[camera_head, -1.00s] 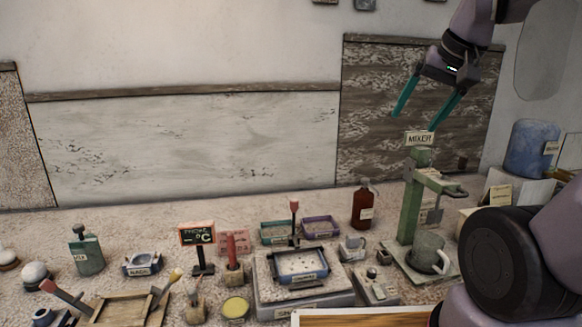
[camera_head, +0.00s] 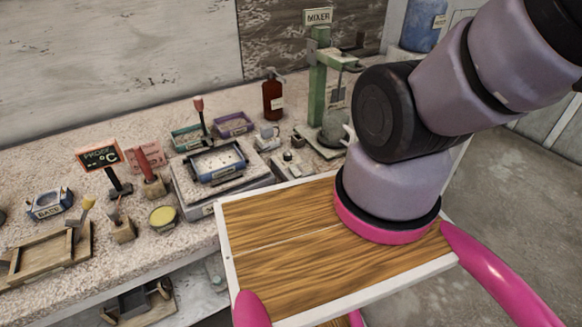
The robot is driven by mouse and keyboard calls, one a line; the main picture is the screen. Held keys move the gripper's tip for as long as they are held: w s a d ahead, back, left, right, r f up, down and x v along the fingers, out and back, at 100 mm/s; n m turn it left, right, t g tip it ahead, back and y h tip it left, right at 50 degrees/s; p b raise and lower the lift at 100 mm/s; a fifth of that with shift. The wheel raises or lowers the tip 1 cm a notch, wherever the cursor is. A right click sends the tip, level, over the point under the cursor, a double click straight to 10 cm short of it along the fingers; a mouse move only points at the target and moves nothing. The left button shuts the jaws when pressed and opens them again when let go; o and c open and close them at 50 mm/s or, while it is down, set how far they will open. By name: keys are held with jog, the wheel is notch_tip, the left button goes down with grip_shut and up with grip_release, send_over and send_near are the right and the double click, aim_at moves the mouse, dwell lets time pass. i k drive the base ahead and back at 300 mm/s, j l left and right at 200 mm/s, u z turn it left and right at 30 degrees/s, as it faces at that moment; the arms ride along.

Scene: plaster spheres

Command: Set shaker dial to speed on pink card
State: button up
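The shaker (camera_head: 190,200) is a grey, low box on the speckled bench, with a blue-rimmed tray (camera_head: 216,177) on top. A small box with a dark knob (camera_head: 287,156) sits just right of it; it looks like the dial, but its setting is too small to read. My arm rises at the right and leaves the picture at the top right. My gripper is outside the picture.
Behind are a brown bottle (camera_head: 273,95) and a green mixer (camera_head: 317,90). Open floor (camera_head: 500,210) lies at the right.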

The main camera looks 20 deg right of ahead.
aim_at(286, 155)
jog(key=k+j, duration=0.1)
jog(key=j, duration=0.3)
jog(key=k+j, duration=0.1)
jog(key=j, duration=0.35)
jog(key=j+z, duration=0.1)
jog(key=j, duration=0.3)
jog(key=k+j, duration=0.15)
jog(key=j, duration=0.25)
jog(key=k+j, duration=0.15)
jog(key=j, duration=0.3)
